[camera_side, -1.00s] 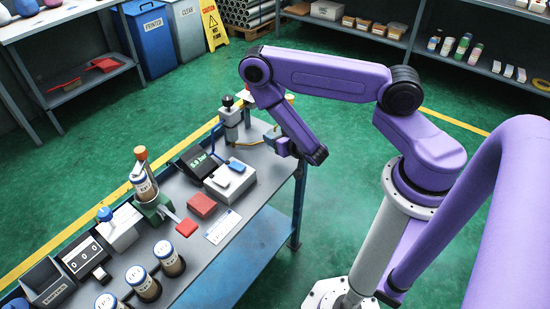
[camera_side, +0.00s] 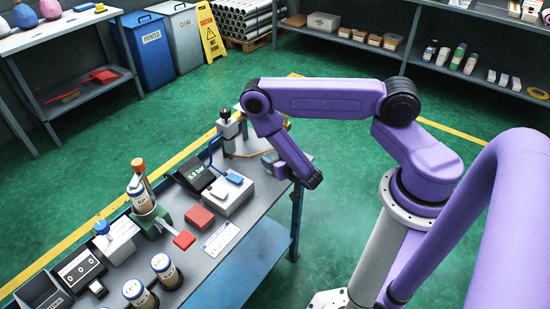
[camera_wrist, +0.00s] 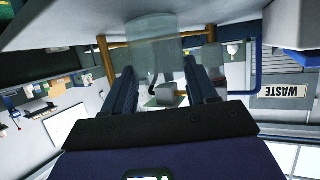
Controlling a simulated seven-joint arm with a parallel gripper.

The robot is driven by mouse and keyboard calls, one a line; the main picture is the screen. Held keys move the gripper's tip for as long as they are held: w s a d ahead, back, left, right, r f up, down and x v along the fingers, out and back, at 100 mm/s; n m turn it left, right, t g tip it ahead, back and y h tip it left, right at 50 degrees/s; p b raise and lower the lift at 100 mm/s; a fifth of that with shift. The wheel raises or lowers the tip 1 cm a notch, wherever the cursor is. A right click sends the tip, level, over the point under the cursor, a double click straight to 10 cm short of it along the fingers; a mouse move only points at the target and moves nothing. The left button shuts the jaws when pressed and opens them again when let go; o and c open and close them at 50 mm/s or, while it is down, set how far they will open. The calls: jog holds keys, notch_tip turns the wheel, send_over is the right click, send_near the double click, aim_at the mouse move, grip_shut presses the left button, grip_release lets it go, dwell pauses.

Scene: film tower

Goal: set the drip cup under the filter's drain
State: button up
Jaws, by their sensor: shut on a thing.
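My gripper (camera_side: 272,161) is at the far right corner of the grey bench, to the right of the filter. The filter (camera_side: 229,132) is a grey upright body with a black top; its drain is not distinguishable in the side view. In the wrist view, my gripper (camera_wrist: 160,72) has its two dark fingers shut on a translucent greyish cup (camera_wrist: 153,38), which I take as the drip cup. The side view shows the cup too small to make out clearly.
A light grey box with a blue top (camera_side: 229,193), a black display (camera_side: 195,175) and a red block (camera_side: 199,217) stand on the bench to the left of my gripper. A labelled bottle (camera_side: 141,195) stands in a green holder. A waste bin (camera_wrist: 284,96) shows in the wrist view.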

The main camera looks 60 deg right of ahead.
jog(key=o, duration=1.1)
